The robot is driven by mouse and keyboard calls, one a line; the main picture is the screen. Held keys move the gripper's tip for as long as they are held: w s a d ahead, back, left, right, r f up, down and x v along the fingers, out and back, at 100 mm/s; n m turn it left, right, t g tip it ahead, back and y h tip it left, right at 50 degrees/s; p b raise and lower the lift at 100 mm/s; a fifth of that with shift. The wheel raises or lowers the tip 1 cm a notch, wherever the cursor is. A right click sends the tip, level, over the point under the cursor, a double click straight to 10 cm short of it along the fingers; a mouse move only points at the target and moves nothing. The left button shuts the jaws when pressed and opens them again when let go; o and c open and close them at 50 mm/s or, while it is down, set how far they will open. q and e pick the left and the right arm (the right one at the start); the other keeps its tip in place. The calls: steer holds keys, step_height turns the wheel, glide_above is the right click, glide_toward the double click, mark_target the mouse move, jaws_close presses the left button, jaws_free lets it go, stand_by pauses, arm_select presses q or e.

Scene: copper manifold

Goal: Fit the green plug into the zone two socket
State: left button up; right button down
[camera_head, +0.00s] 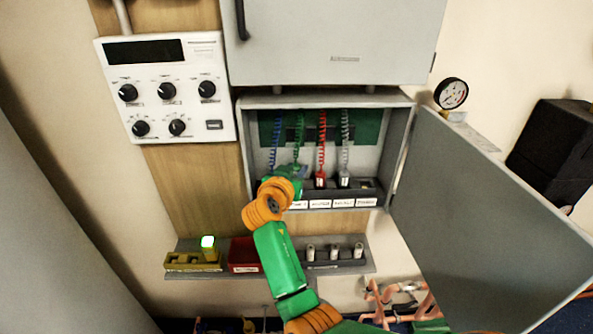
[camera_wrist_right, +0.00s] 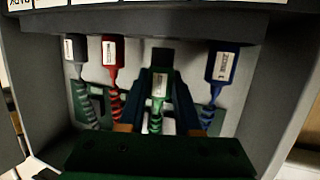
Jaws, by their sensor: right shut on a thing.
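The green plug (camera_wrist_right: 158,84) hangs on a coiled green cord (camera_head: 298,130) inside the open cabinet. In the wrist view it sits between the two dark fingers of my right gripper (camera_wrist_right: 157,90), which is shut on it. In the head view my right gripper (camera_head: 288,176) covers the plug and the left part of the dark socket row. The labels along the cabinet's lower edge (camera_head: 343,203) are too small to read, and I cannot tell which socket is zone two.
A red plug (camera_head: 320,180) and a grey plug (camera_head: 345,179) stand right of the gripper; a blue plug (camera_wrist_right: 222,64) is close beside it. The cabinet door (camera_head: 490,215) stands open at the right. A shelf below holds a red bin (camera_head: 243,254) and a yellow block (camera_head: 190,262).

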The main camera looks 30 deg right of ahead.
stand_by(0.4)
steer(key=shift+d+f, duration=0.15)
steer(key=shift+f, duration=0.05)
steer(key=shift+f+b, duration=1.05)
steer(key=shift+b, duration=0.2)
steer(key=c, duration=0.5)
jaws_free()
steer(key=shift+r, duration=0.1)
